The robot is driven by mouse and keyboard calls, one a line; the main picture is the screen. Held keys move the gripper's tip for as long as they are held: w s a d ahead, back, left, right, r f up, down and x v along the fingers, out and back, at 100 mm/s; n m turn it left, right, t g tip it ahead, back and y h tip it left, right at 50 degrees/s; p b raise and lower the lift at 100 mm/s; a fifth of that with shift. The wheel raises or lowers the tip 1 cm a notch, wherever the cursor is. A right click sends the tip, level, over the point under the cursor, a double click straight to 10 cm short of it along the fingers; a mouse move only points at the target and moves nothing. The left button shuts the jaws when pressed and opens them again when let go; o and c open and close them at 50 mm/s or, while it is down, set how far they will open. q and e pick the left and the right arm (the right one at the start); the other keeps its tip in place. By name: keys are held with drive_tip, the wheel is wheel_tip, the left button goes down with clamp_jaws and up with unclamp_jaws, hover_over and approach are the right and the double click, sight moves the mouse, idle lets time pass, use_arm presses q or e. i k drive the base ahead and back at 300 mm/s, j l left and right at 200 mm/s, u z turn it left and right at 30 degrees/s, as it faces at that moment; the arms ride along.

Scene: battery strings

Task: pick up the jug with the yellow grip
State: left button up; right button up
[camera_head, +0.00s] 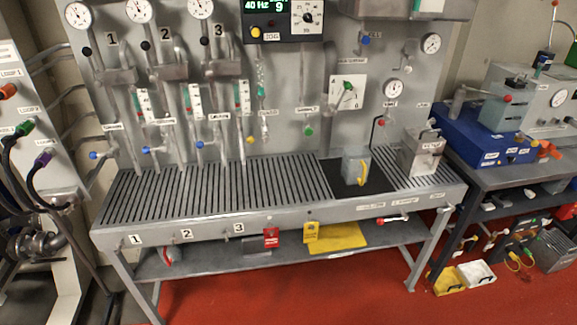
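The jug with the yellow grip (355,166) is a small grey, box-shaped vessel. It stands upright on a black mat (342,187) set in the slatted bench top, right of the middle. Its yellow grip (363,173) faces the front. Neither of my grippers shows in the head view, and nothing is touching the jug.
A metal container (424,154) stands right of the jug on the slatted bench (210,190). The panel behind carries gauges, valves and pipes. A blue unit (488,135) sits on the right-hand table. The slats left of the jug are clear. Open red floor (300,295) lies in front.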

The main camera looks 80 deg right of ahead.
sight(355, 165)
drive_tip(key=z, duration=3.4)
drive_tip(key=i+j+z, duration=0.25)
drive_tip(key=z, duration=0.15)
drive_tip(key=i+j+z, duration=0.25)
drive_tip(key=j+z, duration=0.2)
